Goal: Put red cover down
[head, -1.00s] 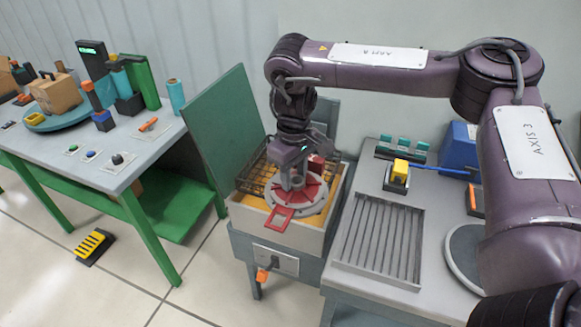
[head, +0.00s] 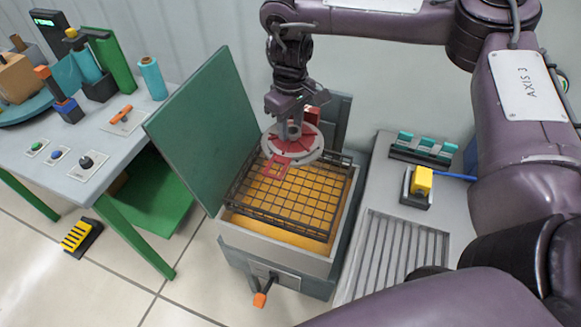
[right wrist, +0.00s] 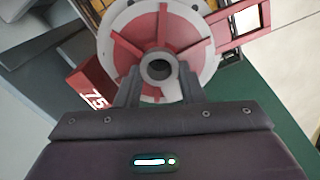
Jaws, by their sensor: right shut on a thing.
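The red cover (head: 308,151) is a round pale disc with red ribs, a central hub and a rectangular red tab. My right gripper (head: 291,129) is shut on its hub and holds it above the back part of the box (head: 270,262). The cover also shows in the right wrist view (right wrist: 128,42), with the gripper fingers (right wrist: 160,88) on both sides of the hub. In the head view the disc overlaps the back of the wire basket (head: 290,207); the gap between them is hard to judge. My left gripper is not in view.
The box's green lid (head: 203,140) stands open at left. A red block marked 75 (right wrist: 98,92) is close to the cover. At right, a grey bench holds a ribbed tray (head: 397,262) and a yellow-topped device (head: 420,182). A workbench (head: 130,145) stands at left.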

